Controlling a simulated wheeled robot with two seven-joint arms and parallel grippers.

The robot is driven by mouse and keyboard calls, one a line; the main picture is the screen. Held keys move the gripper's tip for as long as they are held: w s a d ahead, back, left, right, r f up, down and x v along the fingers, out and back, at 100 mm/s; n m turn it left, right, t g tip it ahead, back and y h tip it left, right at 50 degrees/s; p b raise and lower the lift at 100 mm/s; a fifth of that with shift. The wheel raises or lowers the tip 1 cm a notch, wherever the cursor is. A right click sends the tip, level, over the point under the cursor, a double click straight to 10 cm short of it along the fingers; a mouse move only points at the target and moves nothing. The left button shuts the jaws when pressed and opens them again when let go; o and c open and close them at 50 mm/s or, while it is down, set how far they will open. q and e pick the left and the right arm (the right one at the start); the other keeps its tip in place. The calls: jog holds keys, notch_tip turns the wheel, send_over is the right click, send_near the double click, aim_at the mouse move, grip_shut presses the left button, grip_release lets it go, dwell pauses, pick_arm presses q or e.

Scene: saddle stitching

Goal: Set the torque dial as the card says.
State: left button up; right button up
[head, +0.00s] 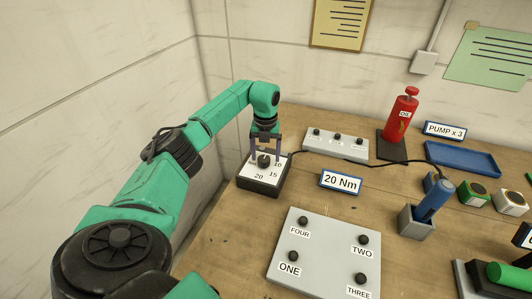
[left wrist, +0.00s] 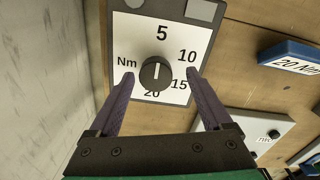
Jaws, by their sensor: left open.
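The torque dial (head: 263,161) is a dark round knob on a white face with numbers, on a dark box. In the left wrist view the dial (left wrist: 156,73) has 5, 10, 15, 20 and "Nm" around it. A pale line on the knob runs roughly between 5 and 20; I cannot tell surely which end is the pointer. The blue-framed card (head: 341,182) reads "20 Nm". My left gripper (head: 266,153) is open above the dial. In the left wrist view its fingers (left wrist: 159,74) stand on both sides of the knob, with gaps. My right gripper is not in view.
A grey panel (head: 325,265) with several labelled knobs lies in front. Behind the card are a grey box with buttons (head: 336,145), a red pump (head: 402,115) and a blue tray (head: 463,158). A blue-handled tool (head: 434,200) stands in a grey holder. A wall is close left.

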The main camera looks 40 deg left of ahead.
pick_arm(q)
jog(key=shift+a+f, duration=0.1)
jog(key=shift+f, duration=0.3)
jog(key=shift+s+a+f, duration=0.1)
jog(key=shift+s, duration=0.3)
jog(key=shift+w, duration=0.1)
jog(key=c, duration=0.4)
grip_shut()
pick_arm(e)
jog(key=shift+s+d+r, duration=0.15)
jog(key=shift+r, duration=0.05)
